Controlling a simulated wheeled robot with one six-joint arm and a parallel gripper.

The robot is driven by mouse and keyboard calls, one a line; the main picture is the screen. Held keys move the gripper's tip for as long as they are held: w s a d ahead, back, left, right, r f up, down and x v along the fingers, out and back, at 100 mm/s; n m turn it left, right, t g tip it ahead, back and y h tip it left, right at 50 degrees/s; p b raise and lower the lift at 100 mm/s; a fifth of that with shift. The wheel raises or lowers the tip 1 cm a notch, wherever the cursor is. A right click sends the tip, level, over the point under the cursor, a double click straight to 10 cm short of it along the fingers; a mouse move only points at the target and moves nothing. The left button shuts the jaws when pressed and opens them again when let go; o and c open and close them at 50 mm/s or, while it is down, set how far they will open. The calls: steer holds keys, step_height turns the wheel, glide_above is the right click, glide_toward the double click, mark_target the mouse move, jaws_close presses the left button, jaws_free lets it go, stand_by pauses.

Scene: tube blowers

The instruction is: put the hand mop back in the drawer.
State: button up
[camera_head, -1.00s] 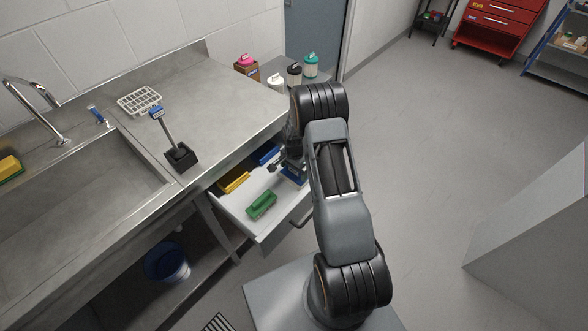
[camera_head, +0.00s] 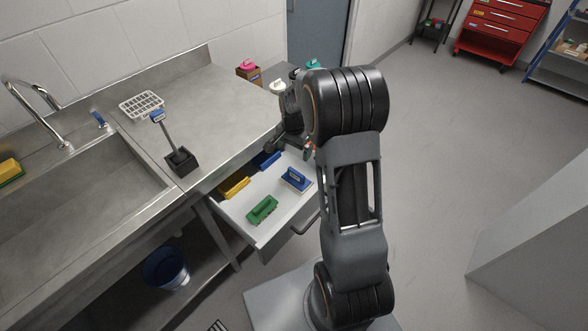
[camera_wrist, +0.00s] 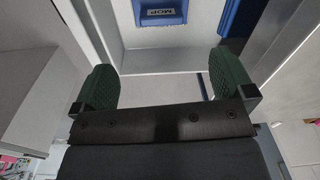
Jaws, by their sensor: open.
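The hand mop (camera_head: 296,179), with a blue handle and a pale base, lies in the open white drawer (camera_head: 285,226), towards its right side. In the wrist view a blue piece lettered MOP (camera_wrist: 161,12) shows at the top edge, beyond the fingertips. My gripper (camera_wrist: 163,72) is open, with nothing between its green pads, and is apart from the mop. In the head view my arm hides most of the gripper, which is above the drawer's back right part.
The drawer also holds a yellow brush (camera_head: 234,187), a green brush (camera_head: 262,209) and a blue item (camera_head: 265,161) at the back. Bottles stand beyond. Open floor (camera_head: 450,150) lies to the right.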

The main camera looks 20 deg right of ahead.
steer(key=s+a+r+n+t, duration=0.1)
steer(key=s+a+r+n, duration=0.3)
steer(key=s+r, duration=0.3)
steer(key=s+a+r+n+t, duration=0.2)
steer(key=s+a+r+n, duration=0.3)
steer(key=s, duration=0.8)
steer(key=r+n, duration=0.1)
steer(key=n, duration=0.1)
steer(key=shift+s+a+r+n, duration=0.2)
steer(key=shift+s+r+n, duration=0.05)
steer(key=shift+r+n, duration=0.1)
